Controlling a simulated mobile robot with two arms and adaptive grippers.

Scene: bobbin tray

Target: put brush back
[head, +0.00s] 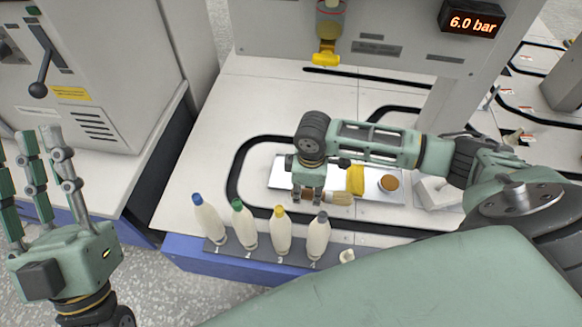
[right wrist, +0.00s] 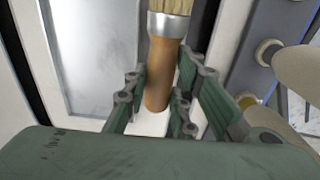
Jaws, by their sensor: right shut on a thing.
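A brush (head: 342,198) with pale bristles, a metal ferrule and a brown wooden handle (right wrist: 158,82) is in my right gripper (head: 308,194). In the right wrist view the fingers of the right gripper (right wrist: 160,108) are shut around the handle, with the bristles pointing away from the palm. The brush is over the front edge of a silver metal tray (head: 278,172), which also shows in the right wrist view (right wrist: 90,55). The gap between brush and tray is unclear. My left gripper (head: 38,140) is open and empty at the left, with its fingers pointing up.
Several white bobbins with coloured tops, one blue-topped (head: 208,220), stand in a row on a dark strip (head: 262,254) at the front edge. A yellow item (head: 355,179) and a round brown item (head: 389,183) are on the tray. A pressure display (head: 472,20) reads 6.0 bar.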

